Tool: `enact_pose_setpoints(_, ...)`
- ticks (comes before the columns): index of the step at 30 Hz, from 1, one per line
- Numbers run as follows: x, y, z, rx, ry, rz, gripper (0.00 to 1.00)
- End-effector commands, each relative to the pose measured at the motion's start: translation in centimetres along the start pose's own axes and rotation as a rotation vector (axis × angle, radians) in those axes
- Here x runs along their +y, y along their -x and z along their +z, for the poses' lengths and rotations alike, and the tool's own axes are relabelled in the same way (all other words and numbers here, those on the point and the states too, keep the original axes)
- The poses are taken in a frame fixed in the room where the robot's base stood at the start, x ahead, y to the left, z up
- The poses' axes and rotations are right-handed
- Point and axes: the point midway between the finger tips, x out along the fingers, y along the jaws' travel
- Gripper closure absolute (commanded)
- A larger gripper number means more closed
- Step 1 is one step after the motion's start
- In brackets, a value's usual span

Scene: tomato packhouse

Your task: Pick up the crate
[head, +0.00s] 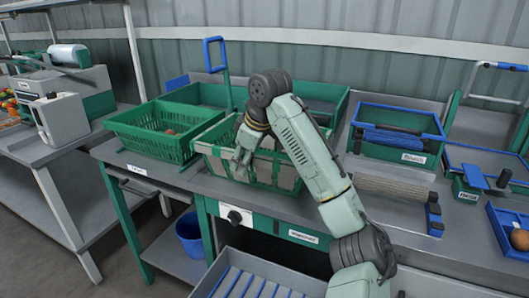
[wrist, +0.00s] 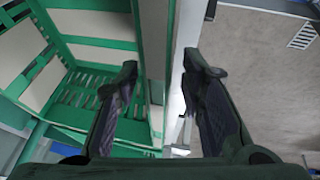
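A green slatted crate with pale panels (head: 266,168) stands on the workbench near its front edge, partly hidden by my arm. My gripper (head: 240,160) is at its front left wall. In the wrist view, the inside of the crate (wrist: 62,128) shows on the left, with a slatted floor and nothing in the part I see. My gripper (wrist: 160,72) is open there, with one finger on the inner side and one on the outer side of the upright green wall. The fingers look apart from the wall.
Another green crate (head: 125,124) with a few red tomatoes stands close on the left. A green tray (head: 195,90) lies behind. A blue-rimmed box (head: 398,128) and a ribbed pad (head: 395,190) are to the right. An open drawer (head: 262,270) is below.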

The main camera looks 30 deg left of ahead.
Motion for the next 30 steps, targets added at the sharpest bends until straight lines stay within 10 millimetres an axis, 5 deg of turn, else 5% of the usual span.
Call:
enact_pose_setpoints(15, -0.01, 0.03, -0.01, 0.0, 0.0, 0.0, 1.0)
enact_pose_setpoints(30, 0.02, 0.13, -0.06, 0.001, 0.0, 0.001, 1.0)
